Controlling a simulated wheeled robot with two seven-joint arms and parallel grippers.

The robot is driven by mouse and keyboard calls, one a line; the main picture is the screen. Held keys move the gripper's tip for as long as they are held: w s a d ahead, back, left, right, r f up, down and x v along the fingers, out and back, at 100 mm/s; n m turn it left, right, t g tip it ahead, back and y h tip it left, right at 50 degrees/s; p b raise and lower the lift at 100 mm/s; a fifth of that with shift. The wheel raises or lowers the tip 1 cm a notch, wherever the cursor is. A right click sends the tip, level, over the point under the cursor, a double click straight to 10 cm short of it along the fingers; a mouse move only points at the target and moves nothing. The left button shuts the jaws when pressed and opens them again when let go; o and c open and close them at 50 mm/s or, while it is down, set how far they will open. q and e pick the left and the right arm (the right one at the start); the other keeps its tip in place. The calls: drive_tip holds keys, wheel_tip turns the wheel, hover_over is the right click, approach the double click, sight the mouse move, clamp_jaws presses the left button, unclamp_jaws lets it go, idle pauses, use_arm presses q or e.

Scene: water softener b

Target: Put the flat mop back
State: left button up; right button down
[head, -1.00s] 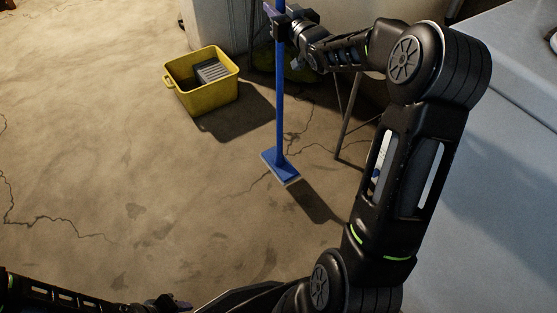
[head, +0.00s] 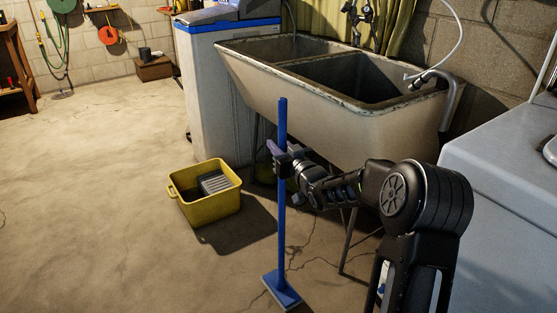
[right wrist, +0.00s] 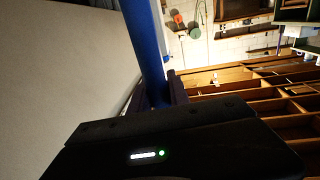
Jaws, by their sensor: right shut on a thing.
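The flat mop (head: 281,235) is blue, with a long upright handle and a flat rectangular head low in the head view. My right gripper (head: 281,163) is shut on the upper part of its handle. The handle also shows between the fingers in the right wrist view (right wrist: 147,45). The mop head (head: 281,290) is close to the concrete floor; I cannot tell whether it touches. My left gripper is out of view.
A yellow bucket (head: 207,208) with a grey insert stands left of the mop. A double utility sink (head: 330,125) on thin legs is behind my right gripper. A blue-and-grey cabinet (head: 228,95) stands left of it, and a pale appliance (head: 505,190) at right. The left floor is clear.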

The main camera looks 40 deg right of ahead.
wheel_tip(320, 180, down, 4)
drive_tip(key=shift+f+b, duration=0.1)
drive_tip(key=shift+b, duration=0.45)
drive_tip(key=shift+f, duration=0.15)
drive_tip(key=c, duration=1.2)
unclamp_jaws()
drive_tip(key=shift+c, duration=0.2)
drive_tip(key=s+a+p, duration=0.1)
drive_tip(key=s+p, duration=0.1)
drive_tip(key=s, duration=1)
drive_tip(key=shift+a, duration=0.4)
